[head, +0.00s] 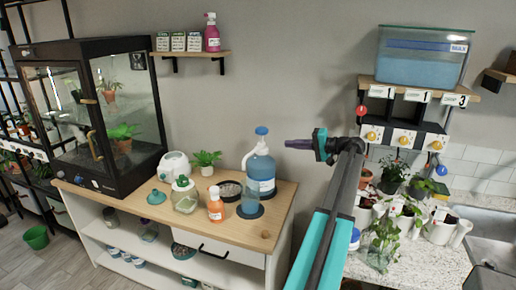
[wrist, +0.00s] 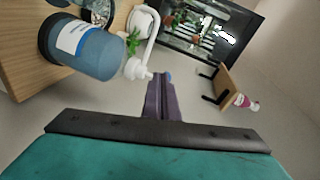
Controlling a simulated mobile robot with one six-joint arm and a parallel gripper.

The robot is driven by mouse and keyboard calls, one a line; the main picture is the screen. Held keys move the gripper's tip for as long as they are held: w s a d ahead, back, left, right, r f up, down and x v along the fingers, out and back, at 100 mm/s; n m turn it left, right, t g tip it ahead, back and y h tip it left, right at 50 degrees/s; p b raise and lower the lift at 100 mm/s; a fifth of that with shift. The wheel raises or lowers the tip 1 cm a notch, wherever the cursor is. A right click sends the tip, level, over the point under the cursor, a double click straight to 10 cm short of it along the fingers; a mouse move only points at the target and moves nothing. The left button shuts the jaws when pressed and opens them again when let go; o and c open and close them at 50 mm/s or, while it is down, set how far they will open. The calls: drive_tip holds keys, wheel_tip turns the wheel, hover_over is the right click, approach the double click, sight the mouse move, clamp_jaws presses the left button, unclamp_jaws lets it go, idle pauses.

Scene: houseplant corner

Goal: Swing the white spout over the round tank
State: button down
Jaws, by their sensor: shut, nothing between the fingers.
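The white spout (head: 247,158) curves out from the neck of a blue jug (head: 264,176) with a blue cap, and its end points down to the left. In the wrist view the spout (wrist: 150,30) arcs away from the jug (wrist: 88,48).
An orange-labelled bottle (head: 215,206), a lidded glass jar (head: 185,197), a pebble dish (head: 229,189) and a small plant (head: 207,160) crowd the wooden cabinet top (head: 180,222). A glass case (head: 90,110) stands left. A wall shelf (head: 192,53) hangs above.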

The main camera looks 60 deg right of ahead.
drive_tip(key=w+a+r+n+g+p, duration=0.2)
drive_tip(key=w+n+p, duration=0.1)
drive_tip(key=w+n, duration=0.3)
drive_tip(key=w+a+r+n+g+p, duration=0.2)
drive_tip(key=w+n, duration=0.3)
drive_tip(key=n, duration=0.4)
drive_tip(key=shift+w+a+r+g+h+p, duration=0.15)
drive_tip(key=shift+w+a+g+h+p, duration=0.2)
drive_tip(key=shift+g+p, duration=0.3)
drive_tip(key=shift+w, duration=0.15)
